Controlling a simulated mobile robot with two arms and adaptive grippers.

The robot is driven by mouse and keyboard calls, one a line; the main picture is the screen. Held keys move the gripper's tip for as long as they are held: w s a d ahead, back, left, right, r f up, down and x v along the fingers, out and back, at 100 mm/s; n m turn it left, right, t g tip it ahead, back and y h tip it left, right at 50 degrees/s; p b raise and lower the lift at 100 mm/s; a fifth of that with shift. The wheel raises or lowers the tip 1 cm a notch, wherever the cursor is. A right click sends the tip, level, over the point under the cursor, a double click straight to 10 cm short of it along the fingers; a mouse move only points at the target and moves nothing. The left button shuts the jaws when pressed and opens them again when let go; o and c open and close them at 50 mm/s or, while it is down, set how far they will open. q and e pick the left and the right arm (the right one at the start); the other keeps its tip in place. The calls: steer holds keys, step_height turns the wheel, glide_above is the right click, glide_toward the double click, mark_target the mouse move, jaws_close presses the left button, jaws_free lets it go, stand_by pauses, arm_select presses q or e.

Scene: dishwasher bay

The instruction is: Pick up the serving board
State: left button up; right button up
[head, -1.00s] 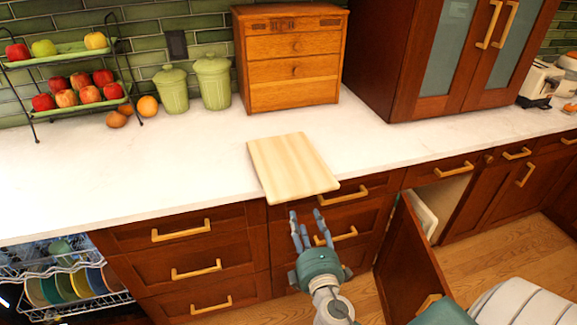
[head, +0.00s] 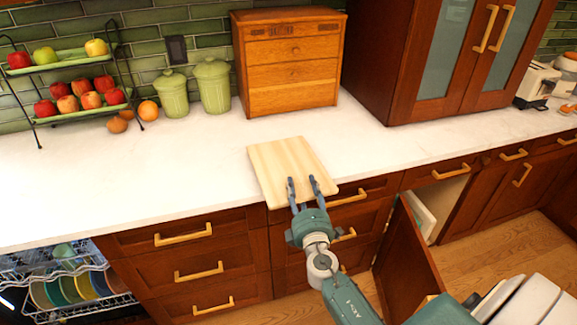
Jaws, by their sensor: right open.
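The serving board (head: 286,165) is a pale wooden rectangle lying flat on the white counter, its front edge reaching the counter's front edge and seeming to stick out a little past it. My right gripper (head: 303,184) is at the board's front edge, fingers pointing toward the counter. Its two fingers are apart, and their tips overlap the board's near part in the head view. I cannot tell whether they touch the board or are above and below it. My left gripper is not in view.
A wooden drawer box (head: 290,62) and green canisters (head: 212,85) stand behind the board. A fruit rack (head: 75,88) is at the back left. An open cabinet door (head: 408,255) stands right of my right arm. The open dishwasher (head: 70,280) holds plates at lower left.

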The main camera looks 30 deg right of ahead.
steer(key=shift+w, duration=0.15)
jaws_close()
steer(key=shift+r, duration=0.15)
